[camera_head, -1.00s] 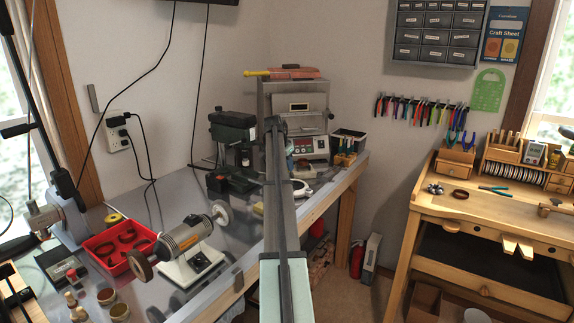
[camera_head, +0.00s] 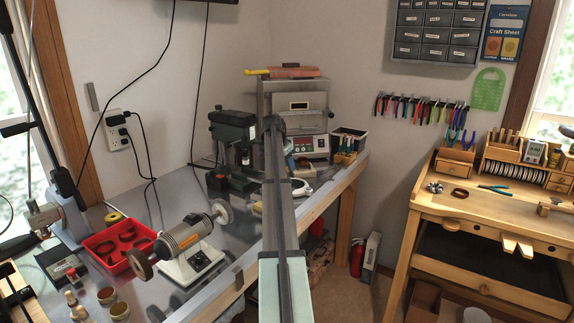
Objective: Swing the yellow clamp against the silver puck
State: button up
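My arm reaches from the bottom middle up toward the back of the left bench. The dark far end of my arm, where my gripper (camera_head: 273,124) seems to be, is in front of the furnace. I cannot make out its fingers or whether it holds anything. A yellow handle (camera_head: 257,72) lies with a red piece on top of the furnace; I cannot tell whether it is the yellow clamp. I cannot pick out the silver puck for sure. A small whitish round thing (camera_head: 301,190) lies on the bench just right of my arm, partly hidden by it.
The left bench (camera_head: 235,262) holds a polishing motor (camera_head: 186,240), a red tray (camera_head: 117,247), a dark green machine (camera_head: 232,127) and the furnace (camera_head: 293,104). A wooden workbench (camera_head: 455,204) stands at the right. Between the benches is open floor with a red extinguisher (camera_head: 357,257).

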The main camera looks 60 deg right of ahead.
jog(key=shift+o, duration=0.3)
jog(key=shift+r, duration=0.1)
jog(key=v, duration=1.3)
jog(key=shift+a+r, duration=0.25)
